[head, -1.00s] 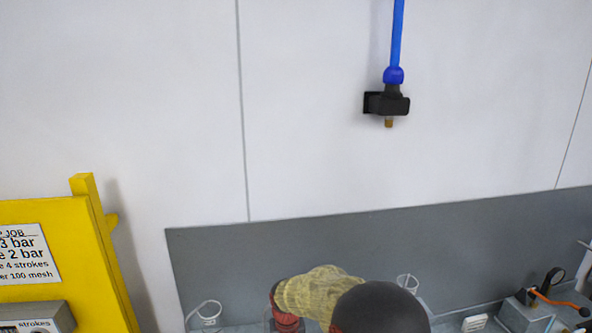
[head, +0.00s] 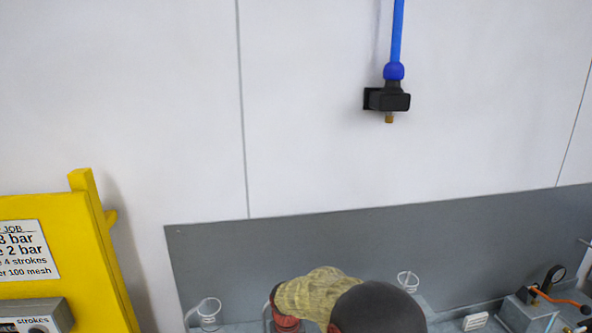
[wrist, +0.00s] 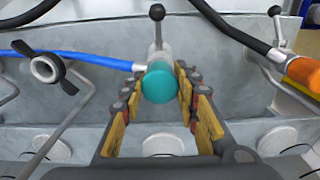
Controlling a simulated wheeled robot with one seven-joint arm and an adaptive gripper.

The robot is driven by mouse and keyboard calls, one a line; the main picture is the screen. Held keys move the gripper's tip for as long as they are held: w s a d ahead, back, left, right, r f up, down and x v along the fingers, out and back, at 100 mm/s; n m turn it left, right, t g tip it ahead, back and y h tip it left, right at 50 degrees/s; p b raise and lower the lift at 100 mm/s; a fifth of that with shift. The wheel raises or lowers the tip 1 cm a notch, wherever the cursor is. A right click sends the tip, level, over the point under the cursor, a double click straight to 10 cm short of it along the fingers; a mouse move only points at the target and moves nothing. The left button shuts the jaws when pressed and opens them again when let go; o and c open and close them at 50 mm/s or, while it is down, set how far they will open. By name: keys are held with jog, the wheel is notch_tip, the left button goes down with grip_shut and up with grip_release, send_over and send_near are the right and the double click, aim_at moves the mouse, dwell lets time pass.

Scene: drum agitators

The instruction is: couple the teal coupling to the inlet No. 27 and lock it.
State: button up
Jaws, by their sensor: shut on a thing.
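In the wrist view the teal coupling (wrist: 159,82) shows its round teal end toward the camera, between the yellow pads of my gripper (wrist: 158,92). My gripper is shut on it. A blue hose (wrist: 85,58) runs from the coupling to the left. Right behind the coupling stands a pale metal fitting with a black ball-knob lever (wrist: 157,14) pointing up. I cannot tell whether the coupling touches that fitting. No number 27 is readable, so I cannot tell which port is the inlet. My gripper is not visible in the head view.
A grey fitting with black wings (wrist: 46,69) is at left in the wrist view; an orange fitting (wrist: 303,73) on a black hose is at right. In the head view a blue hose (head: 397,30) hangs at a black wall bracket (head: 388,99), and a yellow board (head: 60,240) stands left.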

jog(key=shift+f, duration=0.3)
dwell(0.4)
jog(key=o, duration=1.2)
jog(key=shift+c, duration=0.2)
jog(key=shift+r+p, duration=2.45)
jog(key=shift+r, duration=2.55)
